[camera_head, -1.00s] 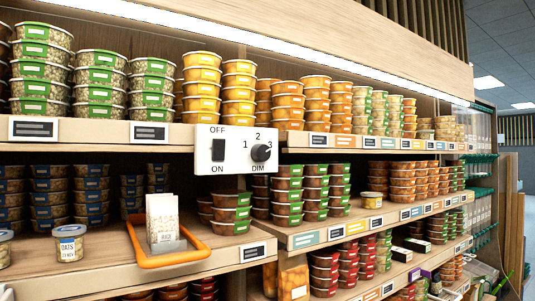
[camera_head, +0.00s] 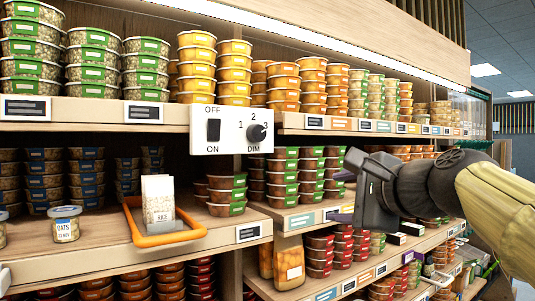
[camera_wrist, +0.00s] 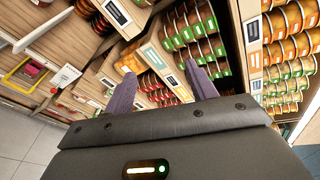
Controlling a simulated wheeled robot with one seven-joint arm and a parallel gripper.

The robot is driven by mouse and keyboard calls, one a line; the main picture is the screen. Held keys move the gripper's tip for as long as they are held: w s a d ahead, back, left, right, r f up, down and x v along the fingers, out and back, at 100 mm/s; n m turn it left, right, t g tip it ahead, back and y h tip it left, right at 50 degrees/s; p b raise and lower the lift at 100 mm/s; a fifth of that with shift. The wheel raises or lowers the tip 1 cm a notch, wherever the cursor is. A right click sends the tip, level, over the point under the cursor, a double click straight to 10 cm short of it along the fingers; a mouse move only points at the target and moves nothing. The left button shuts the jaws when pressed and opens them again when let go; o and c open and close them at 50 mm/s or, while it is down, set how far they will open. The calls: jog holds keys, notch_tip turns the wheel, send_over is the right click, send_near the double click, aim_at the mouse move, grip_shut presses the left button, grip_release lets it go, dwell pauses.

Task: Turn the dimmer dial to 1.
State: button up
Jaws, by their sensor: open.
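The dimmer dial (camera_head: 257,132) is a round black knob on a white panel (camera_head: 226,148) on the shelf front. The numbers 1, 2 and 3 stand around it, with DIM below. A light mark on the knob appears to be on its right side, near the 3. A black OFF/ON rocker switch (camera_head: 213,130) sits to its left. My gripper (camera_head: 342,195) is open and empty, to the right of the panel and lower, apart from it. In the wrist view its two fingers (camera_wrist: 162,87) point at the shelves. The dial cannot be made out there.
Shelves with stacked tubs run above, below and beside the panel. An oats jar (camera_head: 66,224) is further left. The space in front of the panel looks clear.

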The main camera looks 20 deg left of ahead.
aim_at(260, 134)
jog(key=s+a+r+y, duration=0.1)
jog(key=s+r+y, duration=0.1)
jog(key=r, duration=0.3)
jog(key=s+a+r+y, duration=0.1)
jog(key=s+r, duration=0.3)
jog(key=r, duration=0.2)
jog(key=shift+a+m+y, duration=0.3)
jog(key=shift+a+y, duration=0.05)
jog(key=shift+y, duration=0.05)
jog(key=shift+a+r, duration=0.1)
jog(key=p+x, duration=0.8)
jog(key=x, duration=0.9)
jog(key=shift+w, duration=0.3)
jog(key=c, duration=1)
